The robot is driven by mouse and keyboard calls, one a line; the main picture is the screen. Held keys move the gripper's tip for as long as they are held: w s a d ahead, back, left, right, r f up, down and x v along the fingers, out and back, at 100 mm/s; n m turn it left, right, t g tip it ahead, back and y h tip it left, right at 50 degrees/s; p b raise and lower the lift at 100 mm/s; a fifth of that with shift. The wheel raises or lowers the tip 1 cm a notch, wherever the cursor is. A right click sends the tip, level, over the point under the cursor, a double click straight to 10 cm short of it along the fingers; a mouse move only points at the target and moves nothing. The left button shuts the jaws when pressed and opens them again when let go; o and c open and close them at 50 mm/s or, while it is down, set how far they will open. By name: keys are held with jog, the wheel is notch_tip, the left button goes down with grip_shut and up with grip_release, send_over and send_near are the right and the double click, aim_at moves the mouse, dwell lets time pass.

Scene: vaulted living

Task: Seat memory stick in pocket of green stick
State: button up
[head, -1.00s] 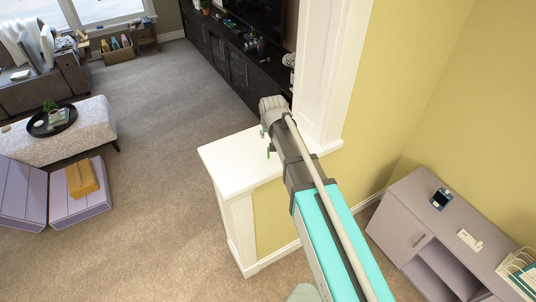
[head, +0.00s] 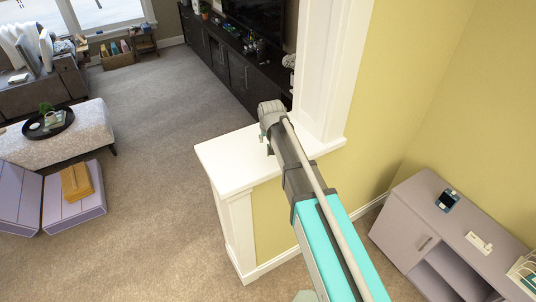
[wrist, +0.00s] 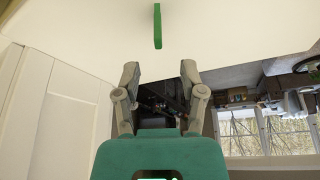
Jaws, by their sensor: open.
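A slim green stick (wrist: 157,26) shows against the white ledge top (wrist: 80,22) at the top of the wrist view. My gripper (wrist: 160,72) is open and empty, its two grey fingers apart. The stick lies beyond the fingertips, roughly in line with the gap between them, and touches neither. In the head view my gripper (head: 269,146) is over the white ledge (head: 225,163) of the half wall, and I cannot make out the green stick there. I cannot make out a separate memory stick or a pocket in either view.
A white column (head: 325,70) rises from the ledge beside my gripper. A grey cabinet (head: 402,233) on the right bears a blue device (head: 447,200) and a white item (head: 479,243). A patterned ottoman (head: 60,140) stands at left. The carpet (head: 165,150) between is mostly clear.

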jog(key=shift+w+f, duration=0.1)
jog(key=shift+f, duration=0.2)
jog(key=b+x, duration=0.2)
jog(key=b, duration=0.1)
jog(key=shift+d+f, duration=0.1)
jog(key=shift+f, duration=0.35)
jog(key=shift+b+x, duration=1.05)
grip_shut()
